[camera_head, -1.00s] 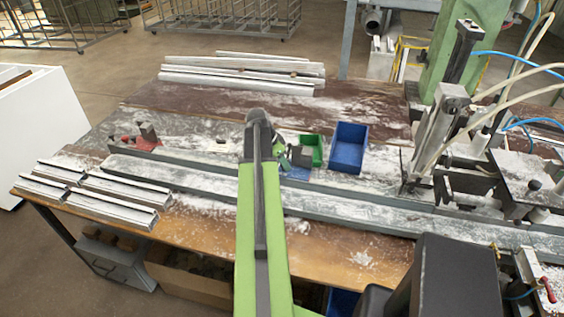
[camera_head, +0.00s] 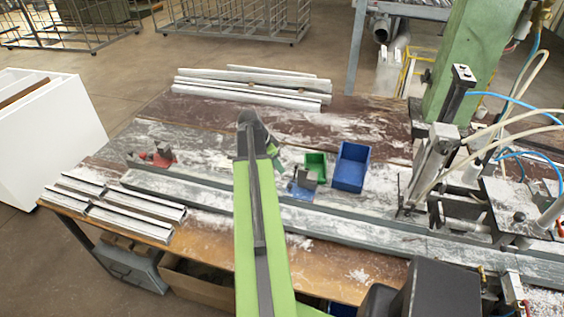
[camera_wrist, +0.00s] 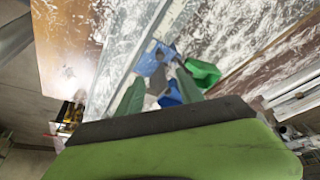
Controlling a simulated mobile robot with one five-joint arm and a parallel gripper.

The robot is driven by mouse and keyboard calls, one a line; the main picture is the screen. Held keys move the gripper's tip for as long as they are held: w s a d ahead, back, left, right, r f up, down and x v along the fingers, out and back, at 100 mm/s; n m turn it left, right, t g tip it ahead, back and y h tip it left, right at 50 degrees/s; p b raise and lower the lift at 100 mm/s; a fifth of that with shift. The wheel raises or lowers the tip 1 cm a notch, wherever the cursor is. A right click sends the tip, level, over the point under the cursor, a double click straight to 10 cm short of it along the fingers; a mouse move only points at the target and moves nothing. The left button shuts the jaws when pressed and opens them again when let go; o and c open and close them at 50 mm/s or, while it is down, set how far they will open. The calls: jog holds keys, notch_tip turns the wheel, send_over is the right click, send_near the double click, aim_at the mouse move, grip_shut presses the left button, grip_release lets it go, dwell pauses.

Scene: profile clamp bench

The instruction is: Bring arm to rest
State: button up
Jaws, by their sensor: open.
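My gripper (camera_wrist: 158,90) is open, its two green fingers spread in the wrist view with nothing visibly held between them. In the head view my arm hides most of it; a bit of green jaw (camera_head: 275,162) shows to the right of the arm's end. It is above the bench, left of a small grey block on a blue base (camera_head: 303,186). A green bin (camera_head: 316,165) and a larger blue bin (camera_head: 350,168) stand just right of that block. The green bin also shows in the wrist view (camera_wrist: 203,73), beyond the right finger.
The wooden bench (camera_head: 210,258) is dusted white. Profile pieces lie at its left front (camera_head: 125,213) and back (camera_head: 250,88). A long grey rail (camera_head: 210,198) crosses it below my arm. A clamp machine with hoses (camera_head: 435,160) stands at right. A red-based clamp (camera_head: 160,157) sits at left.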

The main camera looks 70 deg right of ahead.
jog(key=p+v, duration=0.1)
jog(key=v, duration=0.1)
jog(key=shift+w+a+r, duration=0.1)
jog(key=shift+r, duration=0.15)
